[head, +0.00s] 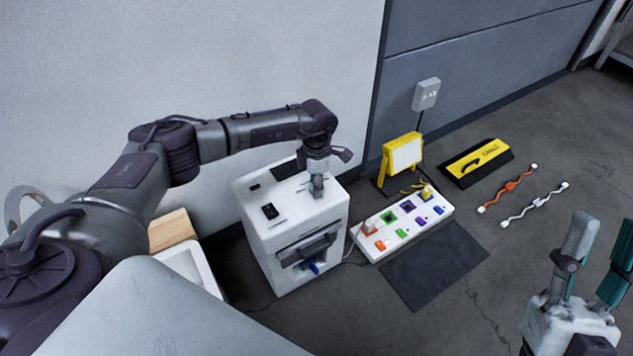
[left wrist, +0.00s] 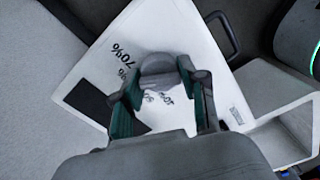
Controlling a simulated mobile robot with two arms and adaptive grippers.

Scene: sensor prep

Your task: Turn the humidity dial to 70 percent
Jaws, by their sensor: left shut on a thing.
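The white dehumidifier-like box (head: 292,232) stands on the floor in the head view, with its top facing up. My left gripper (head: 317,190) points down onto its top panel. In the left wrist view the round grey humidity dial (left wrist: 160,70) sits between the two fingers of my left gripper (left wrist: 162,88), which is shut on it. Printed percent marks surround the dial; 70% (left wrist: 127,54) is readable, others are partly hidden. The dial's pointer direction cannot be told. My right gripper (head: 598,250) is at the lower right, fingers apart and empty.
A white power strip (head: 405,243) with coloured sockets lies right of the box, with a dark mat (head: 435,270) before it. A yellow work lamp (head: 402,155), a yellow-black case (head: 477,163) and two cables (head: 507,190) lie further back. A wall runs close behind the box.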

